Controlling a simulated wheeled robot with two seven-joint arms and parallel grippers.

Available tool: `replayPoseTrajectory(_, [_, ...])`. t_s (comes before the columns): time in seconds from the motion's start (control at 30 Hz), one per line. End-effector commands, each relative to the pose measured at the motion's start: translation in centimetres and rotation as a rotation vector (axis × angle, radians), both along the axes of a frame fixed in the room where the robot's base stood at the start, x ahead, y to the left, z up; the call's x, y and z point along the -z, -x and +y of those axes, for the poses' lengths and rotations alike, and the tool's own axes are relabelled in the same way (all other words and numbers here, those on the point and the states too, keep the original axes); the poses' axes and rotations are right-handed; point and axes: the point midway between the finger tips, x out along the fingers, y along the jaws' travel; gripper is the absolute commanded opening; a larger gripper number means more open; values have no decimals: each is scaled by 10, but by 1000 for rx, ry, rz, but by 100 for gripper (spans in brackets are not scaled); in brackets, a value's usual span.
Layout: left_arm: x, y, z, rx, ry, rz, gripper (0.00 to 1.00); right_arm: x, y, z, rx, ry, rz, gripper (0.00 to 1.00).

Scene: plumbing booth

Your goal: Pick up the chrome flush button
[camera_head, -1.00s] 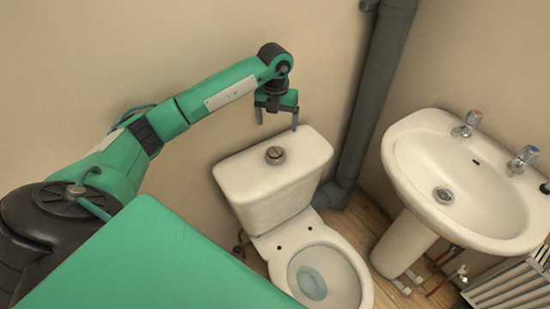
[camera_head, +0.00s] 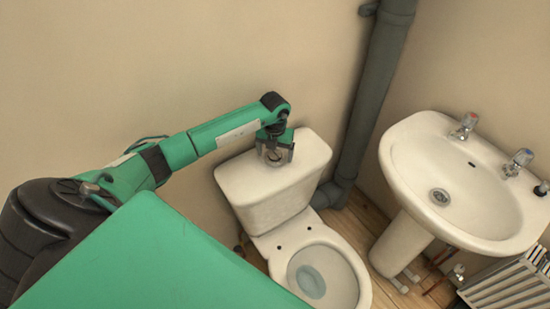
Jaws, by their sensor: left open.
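The chrome flush button (camera_head: 274,158) is a small round metal knob on top of the white cistern lid (camera_head: 305,160). My left gripper (camera_head: 275,155) is directly over it, pointing down, with its open fingers to either side of the button. The gripper partly hides the button, and I cannot tell whether the fingers touch it. My right gripper is not in view.
A grey waste pipe (camera_head: 372,105) runs down the wall just right of the cistern. A white basin (camera_head: 480,175) with two taps stands further right. Wall is close behind the cistern.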

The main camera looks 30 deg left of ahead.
Motion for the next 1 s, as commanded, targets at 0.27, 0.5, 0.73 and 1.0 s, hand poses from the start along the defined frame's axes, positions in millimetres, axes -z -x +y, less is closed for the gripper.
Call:
replayPoseTrajectory(0.27, [10, 0, 0, 1, 0, 0, 86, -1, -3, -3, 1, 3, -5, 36])
replayPoseTrajectory(0.5, [10, 0, 0, 1, 0, 0, 53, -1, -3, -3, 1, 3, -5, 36])
replayPoseTrajectory(0.73, [10, 0, 0, 1, 1, -1, 32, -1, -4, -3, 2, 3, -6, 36])
replayPoseTrajectory(1.0, [2, -1, 0, 1, 0, -3, 32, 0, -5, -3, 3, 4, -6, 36])
